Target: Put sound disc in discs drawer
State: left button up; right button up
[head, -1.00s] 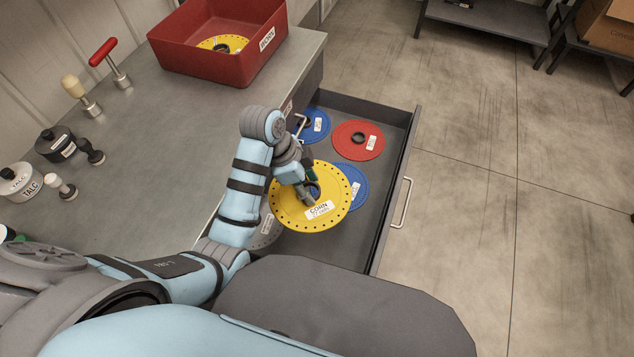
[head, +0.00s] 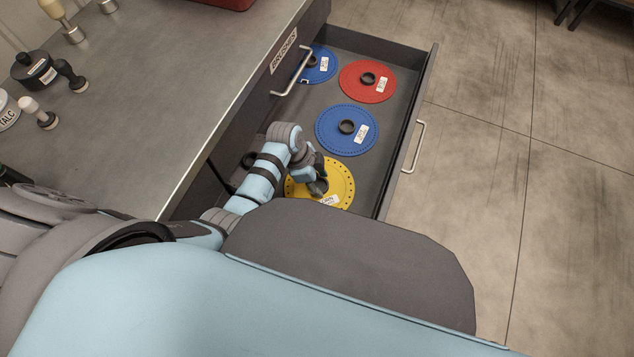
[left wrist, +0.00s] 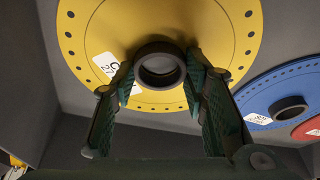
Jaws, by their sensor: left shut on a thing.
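The yellow disc (head: 340,180), with a corn label and a ring of small holes, is at the near end of the open drawer (head: 420,75). My left gripper (head: 318,184) is shut on the dark hub of this disc. In the left wrist view the yellow disc (left wrist: 205,30) fills the top, and the fingers of my left gripper (left wrist: 160,75) press the hub from both sides. I cannot tell whether the disc touches the drawer floor. My right gripper is not in view.
The drawer also holds a blue disc (head: 335,138), a red disc (head: 378,92) and another blue disc (head: 322,70) at the far end. The drawer's front handle (head: 413,147) faces the floor. The bench (head: 215,75) lies left, with a black pot (head: 33,68) and stamps on it.

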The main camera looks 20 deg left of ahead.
pick_arm(q)
jog(key=shift+r, duration=0.1)
jog(key=o, duration=1.2)
jog(key=p+v, duration=0.5)
jog(key=v, duration=0.7)
